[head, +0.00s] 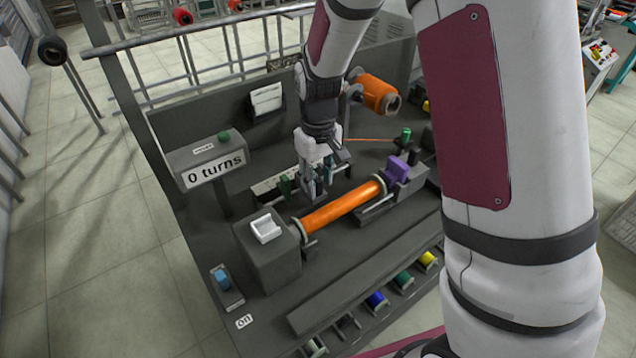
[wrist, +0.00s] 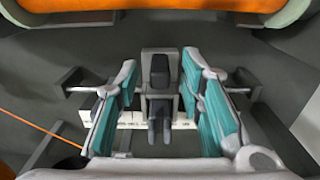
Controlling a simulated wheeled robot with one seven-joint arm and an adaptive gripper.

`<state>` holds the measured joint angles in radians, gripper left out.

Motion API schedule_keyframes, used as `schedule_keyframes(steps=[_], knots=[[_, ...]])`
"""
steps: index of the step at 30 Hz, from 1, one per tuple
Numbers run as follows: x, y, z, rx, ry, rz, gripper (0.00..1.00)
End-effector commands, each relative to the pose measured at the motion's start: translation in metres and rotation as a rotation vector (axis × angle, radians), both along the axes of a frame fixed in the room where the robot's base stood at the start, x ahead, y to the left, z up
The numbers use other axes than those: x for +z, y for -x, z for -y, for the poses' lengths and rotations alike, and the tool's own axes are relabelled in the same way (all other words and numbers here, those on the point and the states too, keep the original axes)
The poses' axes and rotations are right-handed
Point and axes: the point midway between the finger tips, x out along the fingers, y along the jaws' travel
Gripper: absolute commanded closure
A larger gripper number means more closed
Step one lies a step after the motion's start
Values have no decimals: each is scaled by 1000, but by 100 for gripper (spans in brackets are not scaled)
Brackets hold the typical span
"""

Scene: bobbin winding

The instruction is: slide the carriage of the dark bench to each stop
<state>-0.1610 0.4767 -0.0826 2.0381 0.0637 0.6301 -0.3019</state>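The dark bench (head: 195,300) fills the middle of the head view. My gripper (head: 318,190) points down over it, behind the orange bobbin (head: 342,208). In the wrist view, my gripper (wrist: 160,95) is open, with a teal-padded finger on each side of the carriage (wrist: 160,70), a grey block with a dark upright piece. Gaps show between the fingers and the carriage. The carriage sits on a rod, with a pale marked scale strip (wrist: 128,119) beside it. The scale (head: 265,186) also shows in the head view, where my gripper mostly hides the carriage. I cannot clearly make out the stops.
A box reading "0 turns" (head: 213,172) stands at the left. A blue switch (head: 222,278) sits by an "on" label. A purple block (head: 398,168) is at the bobbin's right end. An orange thread (head: 372,140) runs behind my gripper. Several coloured spools line the front.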

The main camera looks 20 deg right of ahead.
Motion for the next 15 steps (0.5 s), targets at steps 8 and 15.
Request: schedule_keyframes(steps=[8, 15], knots=[[-15, 0, 0, -1, 0, 1, 65], [-14, 0, 0, 0, 0, 1, 72]])
